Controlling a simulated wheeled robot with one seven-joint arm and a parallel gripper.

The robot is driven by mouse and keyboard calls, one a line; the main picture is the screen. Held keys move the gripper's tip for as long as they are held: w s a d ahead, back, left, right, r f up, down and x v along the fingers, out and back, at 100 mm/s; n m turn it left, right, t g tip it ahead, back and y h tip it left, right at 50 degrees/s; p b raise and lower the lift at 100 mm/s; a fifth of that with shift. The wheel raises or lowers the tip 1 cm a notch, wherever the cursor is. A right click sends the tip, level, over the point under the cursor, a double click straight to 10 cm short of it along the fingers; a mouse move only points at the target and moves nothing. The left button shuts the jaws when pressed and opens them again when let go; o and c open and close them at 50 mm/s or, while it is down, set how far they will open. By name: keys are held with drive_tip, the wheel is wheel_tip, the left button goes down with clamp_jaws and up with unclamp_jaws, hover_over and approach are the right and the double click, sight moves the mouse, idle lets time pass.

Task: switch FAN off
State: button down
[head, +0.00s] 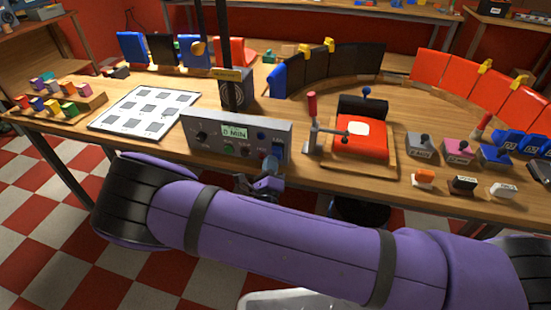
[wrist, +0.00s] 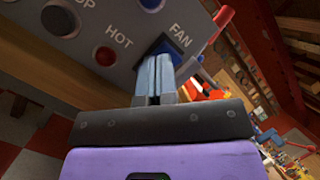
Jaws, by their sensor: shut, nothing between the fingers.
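The grey control panel (head: 208,148) stands at the table's front edge, with a small display, a knob and several buttons. In the wrist view the panel's face (wrist: 130,25) carries the labels HOT and FAN. The blue FAN switch (wrist: 167,45) is beside the FAN label, partly hidden behind my fingertips. My gripper (wrist: 155,60) is shut with nothing between its fingers. Its tips are right at the FAN switch; I cannot tell whether they press it. In the head view my gripper (head: 268,173) is in front of the panel's lower right, largely covered by my wrist.
A red clamp (head: 313,115) and a red-and-black device (head: 360,140) stand right of the panel. A white sheet with grey squares (head: 147,110) lies to the left. Several small blocks (head: 464,150) line the right front. A black post (head: 233,90) rises behind the panel.

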drive_tip(key=s, duration=0.1)
drive_tip(key=s+a+r, duration=0.1)
drive_tip(key=s, duration=0.1)
drive_tip(key=s+r, duration=0.1)
drive_tip(key=shift+s+a, duration=0.15)
drive_tip(key=shift+a, duration=0.1)
idle(0.3)
drive_tip(key=shift+r, duration=0.1)
